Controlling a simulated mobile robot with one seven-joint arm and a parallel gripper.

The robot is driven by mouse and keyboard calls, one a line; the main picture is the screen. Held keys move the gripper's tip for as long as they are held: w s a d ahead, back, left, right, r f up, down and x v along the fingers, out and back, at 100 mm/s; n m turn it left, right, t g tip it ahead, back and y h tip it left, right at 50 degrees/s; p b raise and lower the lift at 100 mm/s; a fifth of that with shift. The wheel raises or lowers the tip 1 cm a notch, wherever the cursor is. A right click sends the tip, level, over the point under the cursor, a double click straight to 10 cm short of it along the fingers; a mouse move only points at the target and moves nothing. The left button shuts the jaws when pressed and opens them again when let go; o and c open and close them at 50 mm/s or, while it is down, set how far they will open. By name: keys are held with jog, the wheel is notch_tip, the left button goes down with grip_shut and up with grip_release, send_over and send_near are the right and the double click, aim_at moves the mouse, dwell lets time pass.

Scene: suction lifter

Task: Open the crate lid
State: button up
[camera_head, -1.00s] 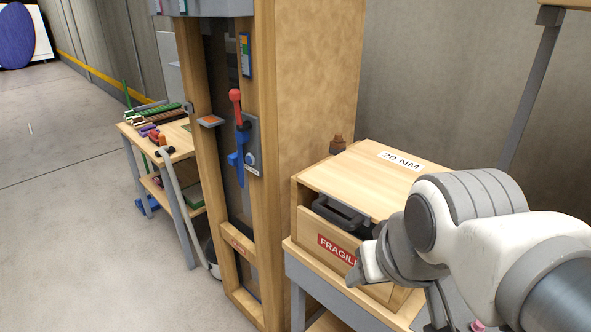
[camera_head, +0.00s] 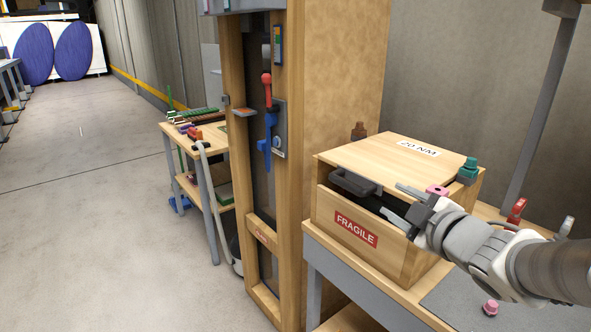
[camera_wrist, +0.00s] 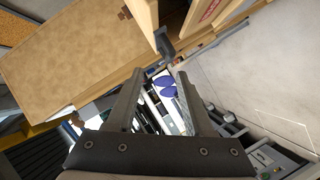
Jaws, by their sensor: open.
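The wooden crate (camera_head: 416,258) stands on a bench and has a red FRAGILE label on its front. Its lid (camera_head: 395,160) carries a "20 NM" label, and a dark gap shows between the lid's front edge and the front panel. A black handle (camera_head: 352,182) sits at the front edge, left of my gripper. My gripper (camera_head: 391,198) is open, its fingers pointing left beside the crate's front edge, apart from the handle. In the wrist view my open gripper (camera_wrist: 160,80) has nothing between its fingers; a dark part, probably the handle, shows just beyond them.
A tall wooden cabinet (camera_head: 335,80) with a red and blue lever stands left of the crate. A green-capped item (camera_head: 468,168) and a pink item (camera_head: 437,190) are at the crate's right. A small table (camera_head: 207,205) stands further left. Open floor lies at left.

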aim_at(351, 188)
jog(key=shift+n+y, duration=0.7)
jog(key=shift+y, duration=0.1)
jog(key=b+x, duration=0.1)
jog(key=x, duration=0.4)
jog(key=a+b+x, duration=0.1)
jog(key=x, duration=0.5)
jog(key=f+b+x, duration=0.1)
jog(key=x, duration=0.5)
jog(key=shift+s+a+f, duration=0.15)
jog(key=shift+s+a, duration=0.1)
jog(key=shift+s, duration=0.05)
grip_shut()
